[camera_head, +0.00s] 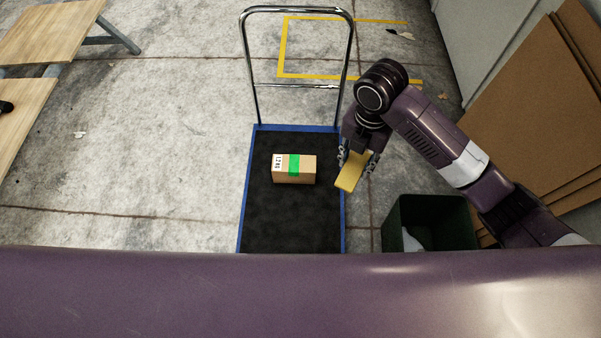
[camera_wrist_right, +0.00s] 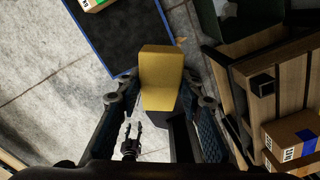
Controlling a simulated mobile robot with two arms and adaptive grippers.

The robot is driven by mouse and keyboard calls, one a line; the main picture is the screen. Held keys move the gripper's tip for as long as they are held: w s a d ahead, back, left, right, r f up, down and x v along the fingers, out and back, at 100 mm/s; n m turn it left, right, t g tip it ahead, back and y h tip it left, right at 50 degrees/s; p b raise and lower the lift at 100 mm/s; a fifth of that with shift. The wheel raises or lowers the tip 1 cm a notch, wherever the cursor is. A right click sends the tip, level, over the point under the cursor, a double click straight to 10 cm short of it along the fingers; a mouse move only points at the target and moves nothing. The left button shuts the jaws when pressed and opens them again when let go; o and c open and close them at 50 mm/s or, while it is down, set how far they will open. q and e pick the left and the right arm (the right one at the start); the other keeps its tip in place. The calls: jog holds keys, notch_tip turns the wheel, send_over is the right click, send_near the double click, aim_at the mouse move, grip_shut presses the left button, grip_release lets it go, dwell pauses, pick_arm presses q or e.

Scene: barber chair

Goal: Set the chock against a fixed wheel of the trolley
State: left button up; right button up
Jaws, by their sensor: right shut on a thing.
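The yellow chock (camera_head: 351,171) is held in my right gripper (camera_head: 358,166), over the right edge of the trolley platform. The chock (camera_wrist_right: 161,75) fills the middle of the right wrist view, between the two fingers of my right gripper (camera_wrist_right: 160,100). The trolley (camera_head: 248,190) has a black deck, a blue rim and a chrome push handle (camera_head: 297,86) at its far end. Its deck edge (camera_wrist_right: 100,48) shows in the wrist view. Its wheels are hidden under the deck. Small and low in the wrist view is what looks like my left gripper (camera_wrist_right: 132,126), fingers apart.
A cardboard box with green tape (camera_head: 294,169) sits on the deck. A dark green bin (camera_head: 430,215) stands right of the trolley, near leaning brown boards (camera_head: 535,110). A wooden bench (camera_head: 45,30) is at the far left. Floor left of the trolley is clear.

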aim_at(364, 166)
jog(key=shift+r, duration=0.1)
dwell(0.5)
jog(key=shift+w+r+m, duration=0.1)
jog(key=shift+r+m, duration=0.35)
jog(key=shift+m, duration=0.05)
jog(key=r+m, duration=0.2)
jog(key=m, duration=0.2)
jog(key=s+d+r+m, duration=0.1)
jog(key=r+m, duration=0.2)
jog(key=m, duration=0.1)
jog(key=d+r+m, duration=0.1)
jog(key=r+m, duration=0.2)
jog(key=m, duration=0.1)
jog(key=shift+s+r, duration=0.15)
jog(key=shift+r, duration=0.1)
jog(key=s+d+r+m, duration=0.4)
jog(key=s+r+m, duration=0.3)
jog(key=m, duration=0.9)
jog(key=shift+r+m, duration=0.4)
jog(key=shift+a, duration=0.1)
